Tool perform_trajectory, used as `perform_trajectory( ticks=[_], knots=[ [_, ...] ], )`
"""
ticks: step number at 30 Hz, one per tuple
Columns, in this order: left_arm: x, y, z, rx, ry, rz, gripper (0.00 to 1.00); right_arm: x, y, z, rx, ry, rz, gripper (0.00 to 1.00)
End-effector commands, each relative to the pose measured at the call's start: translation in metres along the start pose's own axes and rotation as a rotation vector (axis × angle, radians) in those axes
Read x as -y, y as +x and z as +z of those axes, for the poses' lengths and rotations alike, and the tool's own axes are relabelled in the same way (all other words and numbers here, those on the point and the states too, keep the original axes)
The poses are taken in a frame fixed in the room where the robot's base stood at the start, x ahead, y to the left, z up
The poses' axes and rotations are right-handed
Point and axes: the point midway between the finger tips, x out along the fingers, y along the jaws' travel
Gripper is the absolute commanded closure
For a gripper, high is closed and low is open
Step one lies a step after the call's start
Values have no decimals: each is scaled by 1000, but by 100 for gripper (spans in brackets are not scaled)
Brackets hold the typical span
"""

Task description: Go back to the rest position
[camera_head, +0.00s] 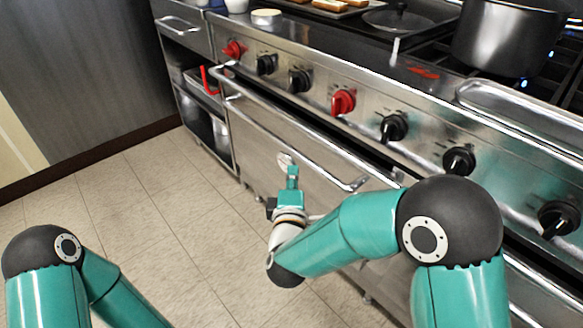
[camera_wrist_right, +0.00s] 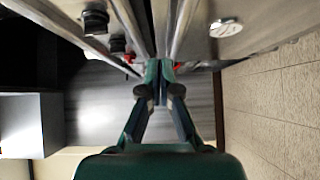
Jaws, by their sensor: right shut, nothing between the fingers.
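My right gripper (camera_head: 292,180) is in front of the steel oven door, low and near its left part, in the head view. In the right wrist view the right gripper (camera_wrist_right: 159,75) has its two fingers together at the tips with nothing between them. My left arm shows only as its upper links at the lower left of the head view. The left gripper is out of the picture.
The oven door (camera_head: 280,130) has a long handle (camera_head: 290,125) close to my right arm. Red and black knobs (camera_head: 343,102) line the range front. A large pot (camera_head: 508,38) stands on the burners, where blue flames show. Tiled floor (camera_head: 130,220) is clear on the left.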

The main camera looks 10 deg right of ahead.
Motion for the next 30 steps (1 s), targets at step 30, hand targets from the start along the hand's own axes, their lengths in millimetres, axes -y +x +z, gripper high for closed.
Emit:
perform_trajectory(
  ticks=[30],
  knots=[
    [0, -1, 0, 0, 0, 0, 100, 330, -190, 97, 620, 1303, -1234, 100]
  ],
)
